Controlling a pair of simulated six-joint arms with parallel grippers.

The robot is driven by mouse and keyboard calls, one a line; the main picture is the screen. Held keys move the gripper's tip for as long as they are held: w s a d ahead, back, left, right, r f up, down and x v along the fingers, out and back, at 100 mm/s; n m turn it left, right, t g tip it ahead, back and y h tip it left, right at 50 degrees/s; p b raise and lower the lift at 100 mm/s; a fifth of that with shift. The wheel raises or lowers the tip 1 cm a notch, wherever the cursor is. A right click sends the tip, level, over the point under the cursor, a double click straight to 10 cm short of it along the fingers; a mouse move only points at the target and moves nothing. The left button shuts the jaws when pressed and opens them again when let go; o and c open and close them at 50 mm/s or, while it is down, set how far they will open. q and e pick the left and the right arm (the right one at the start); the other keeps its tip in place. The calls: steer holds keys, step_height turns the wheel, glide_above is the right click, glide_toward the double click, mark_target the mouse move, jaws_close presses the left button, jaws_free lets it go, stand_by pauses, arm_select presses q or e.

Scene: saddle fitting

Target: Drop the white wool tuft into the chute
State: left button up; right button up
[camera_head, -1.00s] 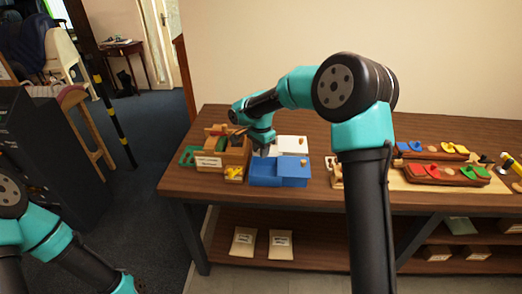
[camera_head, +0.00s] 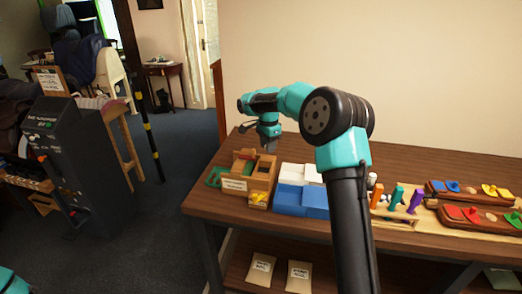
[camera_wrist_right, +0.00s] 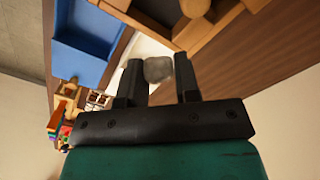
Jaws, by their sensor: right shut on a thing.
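My right gripper (camera_head: 268,149) is raised above the table, behind the wooden box (camera_head: 249,178). In the right wrist view its two fingers (camera_wrist_right: 160,78) are shut on a small greyish-white wool tuft (camera_wrist_right: 158,69). The tuft is too small to make out in the head view. I cannot tell for certain which thing is the chute; a dark grey machine (camera_head: 70,150) with a sign stands on the floor at the left. Only a bit of my left arm shows at the lower left corner, and its gripper is out of view.
Blue boxes (camera_head: 289,199) and a white one (camera_head: 292,172) stand right of the wooden box. Several coloured pegs (camera_head: 397,196) and wooden trays (camera_head: 470,215) fill the table's right. Packets (camera_head: 299,276) lie on the lower shelf. Open floor separates table and machine.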

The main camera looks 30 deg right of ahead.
steer(key=shift+f, duration=3)
steer(key=o, duration=1)
steer(key=shift+c, duration=0.2)
step_height(320, 180, up, 17)
steer(key=shift+r, duration=0.2)
